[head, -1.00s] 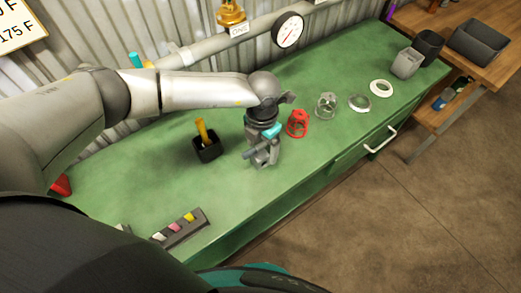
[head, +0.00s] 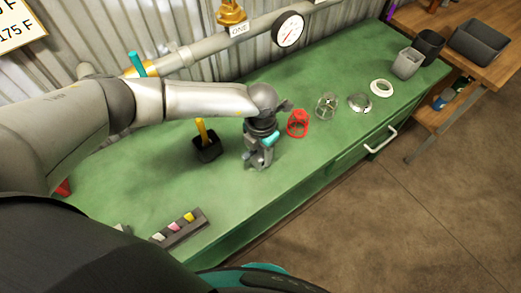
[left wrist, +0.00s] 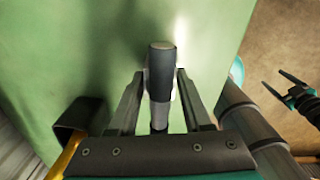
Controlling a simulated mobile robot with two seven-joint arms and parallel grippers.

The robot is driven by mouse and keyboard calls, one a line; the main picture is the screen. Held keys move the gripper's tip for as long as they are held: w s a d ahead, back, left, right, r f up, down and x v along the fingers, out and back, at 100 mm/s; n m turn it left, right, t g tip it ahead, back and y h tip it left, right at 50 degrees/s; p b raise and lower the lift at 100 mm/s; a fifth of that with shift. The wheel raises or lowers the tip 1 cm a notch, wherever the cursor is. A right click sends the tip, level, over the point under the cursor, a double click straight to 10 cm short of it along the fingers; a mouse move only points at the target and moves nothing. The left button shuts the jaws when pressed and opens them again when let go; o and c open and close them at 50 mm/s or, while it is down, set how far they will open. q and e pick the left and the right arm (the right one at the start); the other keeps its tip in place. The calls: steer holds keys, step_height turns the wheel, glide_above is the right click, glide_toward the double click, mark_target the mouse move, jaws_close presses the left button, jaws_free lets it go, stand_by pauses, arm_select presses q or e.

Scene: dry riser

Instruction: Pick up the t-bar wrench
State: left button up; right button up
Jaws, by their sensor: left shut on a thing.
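The t-bar wrench (left wrist: 161,72) shows in the left wrist view as a dark grey cylindrical grip with a thinner, lighter shaft below it. It sits between the two fingers of my left gripper (left wrist: 159,98), which is shut on it. In the head view my left gripper (head: 256,163) points down over the green bench, and its wrist and fingers hide most of the wrench. My right gripper (left wrist: 275,86) shows at the right edge of the left wrist view, its two fingers apart and empty.
On the green bench (head: 310,165) a black holder with a yellow handle (head: 207,148) stands left of my left gripper. A red cage-like part (head: 298,123), glass part (head: 326,106) and rings stand to the right. A block with coloured pieces (head: 180,229) lies near the front.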

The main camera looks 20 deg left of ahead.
arm_select(q)
jaws_close()
steer(key=shift+r, duration=0.15)
stand_by(0.4)
